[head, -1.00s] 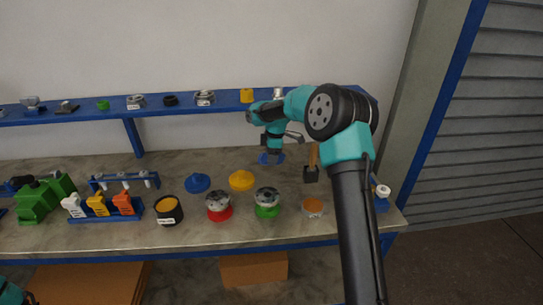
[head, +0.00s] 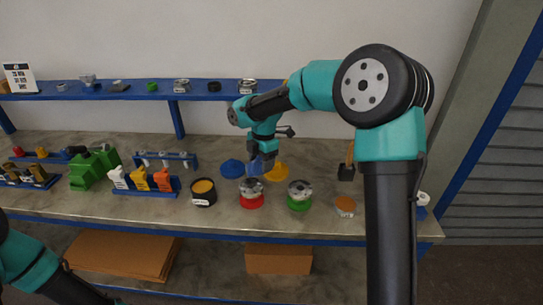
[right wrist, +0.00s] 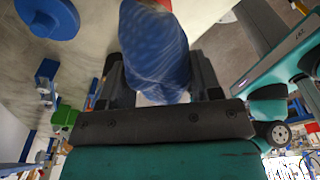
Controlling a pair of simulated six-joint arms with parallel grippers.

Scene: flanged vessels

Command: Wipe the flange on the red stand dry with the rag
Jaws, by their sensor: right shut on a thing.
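The flange (head: 251,187) is a grey metal disc with dark holes, sitting on the red stand (head: 251,202) on the bench. My right gripper (head: 262,153) is shut on the blue rag (head: 256,166), which hangs just above and behind that flange in the head view. I cannot tell whether the rag touches the flange. In the right wrist view the bunched rag (right wrist: 155,55) fills the space between the fingers, with a bit of red at its far end. My left arm shows at the lower left of the head view, its gripper out of frame.
A similar flange on a green stand (head: 299,204) is close by on the right. A blue disc (head: 232,168) and a yellow disc (head: 278,172) lie behind. A black tub (head: 204,194) stands left, an orange-topped pot (head: 345,206) right. The blue shelf (head: 130,96) runs behind.

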